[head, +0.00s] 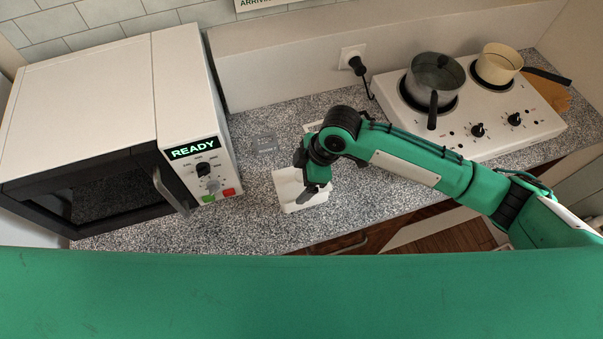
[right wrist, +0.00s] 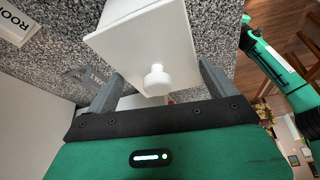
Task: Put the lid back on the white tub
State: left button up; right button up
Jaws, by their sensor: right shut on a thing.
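A white square tub (head: 284,187) stands on the speckled counter, to the right of the microwave. My right gripper (head: 309,193) is over it, fingers pointing down, and covers part of it. In the right wrist view, a white lid (right wrist: 155,40) with a round white knob (right wrist: 157,82) shows ahead of my right gripper (right wrist: 161,78), with the knob between the two fingers. The gripper is shut on the lid; exactly where the fingers touch is not clear. I cannot tell from these views whether the lid rests on the tub. My left gripper is not in view.
A microwave (head: 95,85) reading READY stands at left. A white hob (head: 505,110) at right carries a grey pot (head: 433,75) and a cream pot (head: 498,63). Counter front, left of the tub, is clear.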

aim_at(301, 176)
jog(key=shift+f, duration=0.25)
jog(key=o, duration=0.9)
jog(key=shift+c, duration=0.2)
notch_tip(301, 176, up, 6)
jog(key=p, duration=0.5)
jog(key=shift+p, duration=0.35)
